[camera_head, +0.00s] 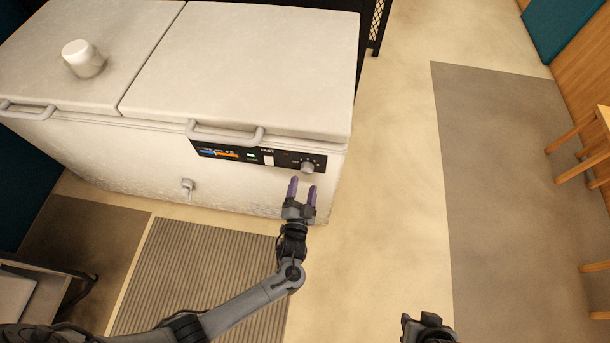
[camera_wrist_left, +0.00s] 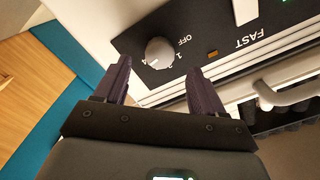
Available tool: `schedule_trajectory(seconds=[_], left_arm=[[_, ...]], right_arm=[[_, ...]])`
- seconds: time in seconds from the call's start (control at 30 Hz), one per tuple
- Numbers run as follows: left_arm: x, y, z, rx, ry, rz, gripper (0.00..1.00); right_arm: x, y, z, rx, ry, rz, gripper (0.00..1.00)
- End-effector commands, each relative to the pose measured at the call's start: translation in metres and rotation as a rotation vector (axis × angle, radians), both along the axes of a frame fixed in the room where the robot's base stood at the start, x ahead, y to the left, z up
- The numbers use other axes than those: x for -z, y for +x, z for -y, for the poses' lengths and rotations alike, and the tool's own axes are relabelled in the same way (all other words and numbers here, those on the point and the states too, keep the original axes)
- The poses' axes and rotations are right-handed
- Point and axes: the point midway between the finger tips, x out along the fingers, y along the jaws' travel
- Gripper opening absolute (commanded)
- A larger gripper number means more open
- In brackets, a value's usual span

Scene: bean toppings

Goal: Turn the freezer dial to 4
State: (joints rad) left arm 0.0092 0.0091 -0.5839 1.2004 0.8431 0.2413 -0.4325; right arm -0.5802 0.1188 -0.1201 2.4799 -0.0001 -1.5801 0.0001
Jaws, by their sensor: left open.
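The white chest freezer (camera_head: 255,65) stands at the upper left with its lids closed. Its black control panel (camera_head: 235,153) is on the front face. The round dial (camera_head: 308,167) is at the panel's right end; it also shows in the left wrist view (camera_wrist_left: 160,52), with OFF and the number 1 readable beside it. The other numbers are hidden or too small to read. My left gripper (camera_head: 303,188) is open and empty, just in front of and below the dial, its purple fingers pointing at the panel. In the wrist view the dial lies beyond the gap between the fingertips, apart from them.
A lid handle (camera_head: 226,134) sticks out above the panel. A drain tap (camera_head: 188,187) juts from the lower front. A white jar (camera_head: 82,58) stands on the left lid. A ribbed mat (camera_head: 200,270) lies before the freezer.

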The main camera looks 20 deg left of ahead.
Motion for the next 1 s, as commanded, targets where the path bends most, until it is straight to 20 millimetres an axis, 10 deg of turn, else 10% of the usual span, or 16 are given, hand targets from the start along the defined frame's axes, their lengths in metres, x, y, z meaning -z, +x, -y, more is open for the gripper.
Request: schedule_trajectory(seconds=[0.33, 1.0], left_arm=[[-0.001, -0.044, 0.010, -0.001, 0.000, -0.001, 0.70], [0.005, -0.056, 0.011, 0.000, 0.001, -0.013, 0.70]], right_arm=[[-0.011, 0.000, -0.001, 0.002, 0.004, 0.000, 0.35], [-0.012, 0.000, 0.002, -0.004, -0.007, 0.000, 0.35]])
